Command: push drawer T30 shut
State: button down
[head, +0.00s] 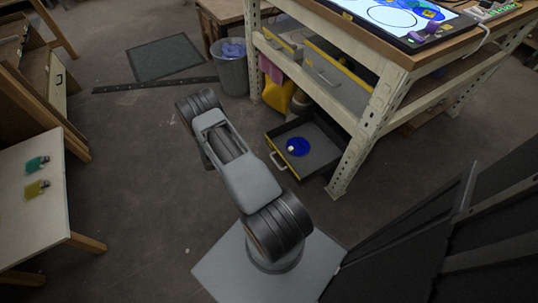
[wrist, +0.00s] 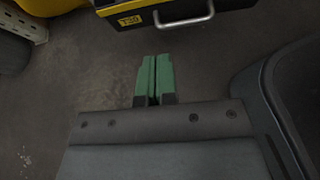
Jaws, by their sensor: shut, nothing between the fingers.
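Drawer T30 (wrist: 207,8) shows at the top of the wrist view, with a yellow label and a metal handle (wrist: 186,22). In the head view, the low drawer (head: 326,155) under the workbench stands pulled out, with a blue round thing and a small pale piece inside. My gripper (wrist: 155,58) has green fingers, shut together and empty. In the wrist view the fingertips point toward the drawer front, a little below and left of the handle, with floor visible between. My gripper cannot be made out in the head view.
The bench leg (head: 352,160) stands right of the drawer. A yellow container (head: 279,94) and a grey bin (head: 232,72) are to its left. Upper drawers (head: 335,75) sit under the benchtop. A dark curved object (wrist: 285,95) fills the wrist view's right side. Floor left of my arm is mostly clear.

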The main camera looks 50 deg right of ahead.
jog(key=b, duration=0.3)
send_near(277, 149)
notch_tip(277, 149, down, 4)
jog(key=d, duration=0.2)
jog(key=s+d, duration=0.2)
jog(key=shift+d+r, duration=0.15)
jog(key=shift+d, duration=0.05)
jog(key=shift+s+d+b, duration=0.15)
jog(key=shift+d+b, duration=0.2)
jog(key=shift+d, duration=0.3)
jog(key=shift+d, duration=0.1)
